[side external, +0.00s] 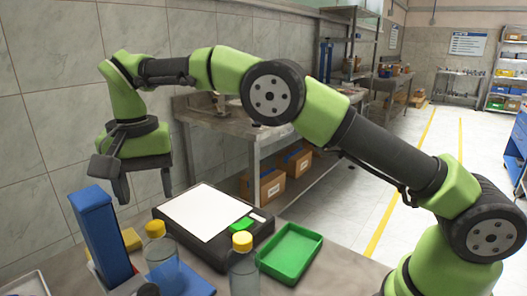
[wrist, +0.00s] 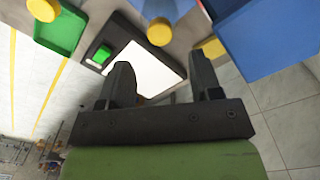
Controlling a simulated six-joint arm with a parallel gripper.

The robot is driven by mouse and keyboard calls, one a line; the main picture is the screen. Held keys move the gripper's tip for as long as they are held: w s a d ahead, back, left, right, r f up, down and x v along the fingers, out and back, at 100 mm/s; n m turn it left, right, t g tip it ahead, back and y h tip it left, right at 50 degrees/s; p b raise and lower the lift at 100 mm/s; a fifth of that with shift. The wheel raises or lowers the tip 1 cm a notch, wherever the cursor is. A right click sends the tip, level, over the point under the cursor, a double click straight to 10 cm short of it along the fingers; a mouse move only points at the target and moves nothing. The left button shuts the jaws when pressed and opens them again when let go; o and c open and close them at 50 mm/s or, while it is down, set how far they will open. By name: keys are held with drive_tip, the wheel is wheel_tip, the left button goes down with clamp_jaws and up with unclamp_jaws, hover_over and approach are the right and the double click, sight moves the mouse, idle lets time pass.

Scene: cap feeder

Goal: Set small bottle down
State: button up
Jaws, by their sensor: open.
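My gripper (side external: 145,195) hangs at the left, fingers pointing down, open and empty. It is above and behind the blue tower, apart from both bottles. One clear bottle with a yellow cap (side external: 155,230) stands upright at the blue pad (side external: 198,284). A second clear bottle with a yellow cap (side external: 242,270) stands upright to its right, in front of the green tray. I cannot tell which is the small one. In the wrist view, the open fingers (wrist: 160,65) have nothing between them, and the yellow caps (wrist: 160,32) show beyond them.
A tall blue tower (side external: 100,235) stands at the left, with a yellow block (side external: 131,240) beside it. A black device with a white top (side external: 202,212) and green button (side external: 242,224) lies behind the bottles. A green tray (side external: 290,250) is at the right. A wall is behind my gripper.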

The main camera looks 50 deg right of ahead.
drive_tip(key=s+d+r+n+t+y, duration=0.1)
drive_tip(key=s+d+r+t, duration=0.1)
drive_tip(key=s+d+r, duration=0.3)
drive_tip(key=s+d+r+n+t+y, duration=0.1)
drive_tip(key=s+d+r, duration=0.35)
drive_tip(key=r, duration=0.35)
drive_tip(key=s+d+f+t, duration=0.2)
drive_tip(key=s, duration=0.6)
drive_tip(key=s+d+f+t, duration=0.2)
drive_tip(key=s, duration=0.6)
drive_tip(key=shift+n, duration=0.4)
